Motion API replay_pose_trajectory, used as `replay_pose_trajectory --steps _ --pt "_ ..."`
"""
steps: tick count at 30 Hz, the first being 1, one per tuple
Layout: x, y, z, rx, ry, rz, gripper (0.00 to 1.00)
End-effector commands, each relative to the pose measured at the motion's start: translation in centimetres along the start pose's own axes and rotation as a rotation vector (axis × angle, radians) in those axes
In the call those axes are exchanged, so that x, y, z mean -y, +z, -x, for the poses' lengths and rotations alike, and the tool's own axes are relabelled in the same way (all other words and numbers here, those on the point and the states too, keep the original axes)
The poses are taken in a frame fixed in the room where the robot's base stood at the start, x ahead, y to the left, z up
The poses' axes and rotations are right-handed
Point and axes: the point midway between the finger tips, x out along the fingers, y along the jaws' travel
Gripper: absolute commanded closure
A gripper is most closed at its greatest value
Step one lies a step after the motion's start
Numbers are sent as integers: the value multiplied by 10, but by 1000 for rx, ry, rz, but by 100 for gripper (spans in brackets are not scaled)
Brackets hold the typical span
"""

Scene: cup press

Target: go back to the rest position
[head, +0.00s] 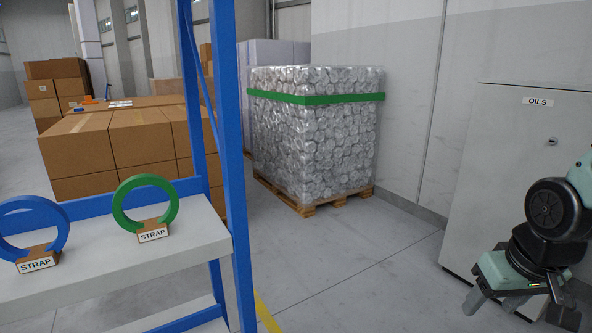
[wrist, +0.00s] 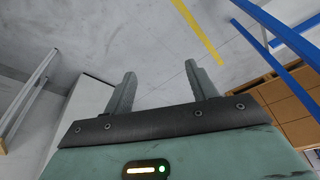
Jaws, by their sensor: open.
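My gripper (head: 515,309) is at the lower right of the head view, in front of the grey oils cabinet. Its fingers point down and it looks empty. In the wrist view my gripper (wrist: 160,88) shows its two fingers spread apart with nothing between them, and bare floor shows beyond. Part of my arm is cut off by the right edge of the head view.
The grey cabinet (head: 490,170) labelled OILS stands behind my gripper. A blue-framed shelf (head: 190,245) at left holds a blue strap ring (head: 62,225) and a green one (head: 118,205). A wrapped pallet load (head: 310,150) and cardboard boxes (head: 140,143) stand behind. Middle floor is clear.

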Motion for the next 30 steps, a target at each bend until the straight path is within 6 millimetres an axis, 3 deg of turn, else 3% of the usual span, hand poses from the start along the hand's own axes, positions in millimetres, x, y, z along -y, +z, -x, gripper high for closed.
replay_pose_trajectory --steps 2,3,11,21,25,30 --pt "-13 18 -2 56 18 -9 43" --pt "4 14 8 55 2 33 43" --pt "73 32 43 113 -60 228 43" --pt "162 94 109 221 -122 569 43" --pt "174 112 121 244 -127 642 43" --pt "176 116 121 249 -128 653 43"
